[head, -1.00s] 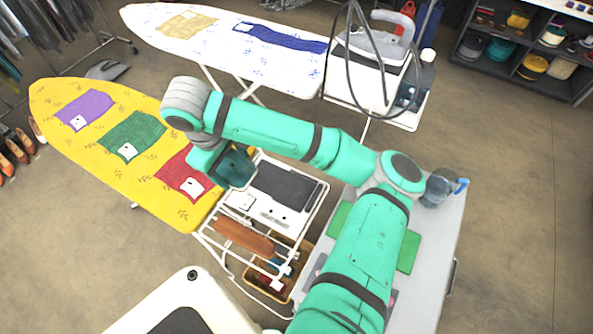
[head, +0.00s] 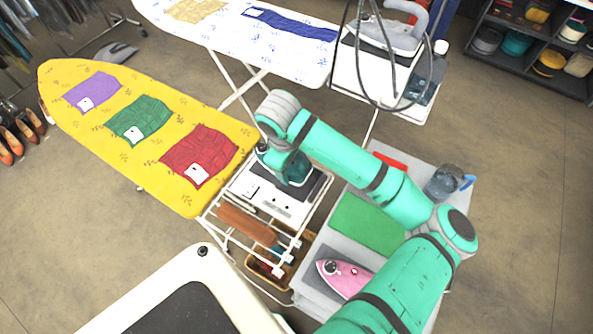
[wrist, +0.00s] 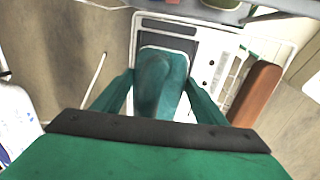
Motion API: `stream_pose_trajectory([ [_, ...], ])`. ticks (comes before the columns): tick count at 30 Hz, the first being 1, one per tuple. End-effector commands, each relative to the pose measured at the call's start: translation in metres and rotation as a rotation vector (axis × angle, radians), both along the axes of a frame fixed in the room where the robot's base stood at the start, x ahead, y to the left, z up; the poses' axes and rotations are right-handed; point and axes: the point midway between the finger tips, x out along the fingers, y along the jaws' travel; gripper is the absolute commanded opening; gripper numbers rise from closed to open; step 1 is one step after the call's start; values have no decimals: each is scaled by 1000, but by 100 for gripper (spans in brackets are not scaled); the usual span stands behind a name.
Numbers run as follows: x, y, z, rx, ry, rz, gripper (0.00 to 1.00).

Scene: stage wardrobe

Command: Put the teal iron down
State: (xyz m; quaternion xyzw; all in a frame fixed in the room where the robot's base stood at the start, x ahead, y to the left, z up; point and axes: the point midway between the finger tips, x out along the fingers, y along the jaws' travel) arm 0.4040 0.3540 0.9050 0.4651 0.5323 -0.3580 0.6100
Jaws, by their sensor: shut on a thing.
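My gripper (wrist: 160,98) is shut on the teal iron (wrist: 153,75), one finger on each side of it. In the head view the iron (head: 298,172) shows below my wrist, partly hidden by it. It is over the dark pad (head: 318,187) of the white iron rest (head: 268,201), at the end of the yellow ironing board (head: 150,135). In the wrist view the dark pad (wrist: 168,27) shows beyond and around the iron. I cannot tell whether the iron touches the pad.
Red, green and purple cloths lie on the yellow board. A white-blue ironing board (head: 235,40) stands behind.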

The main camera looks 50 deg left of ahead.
Motion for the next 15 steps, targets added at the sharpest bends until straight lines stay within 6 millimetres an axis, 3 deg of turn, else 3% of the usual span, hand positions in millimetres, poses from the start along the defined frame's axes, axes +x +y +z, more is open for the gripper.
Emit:
stream_pose_trajectory([
  [5, 6, -4, -8, 0, -1, -1, 12],
  [15, 9, -6, -43, 1, 0, 2, 12],
])
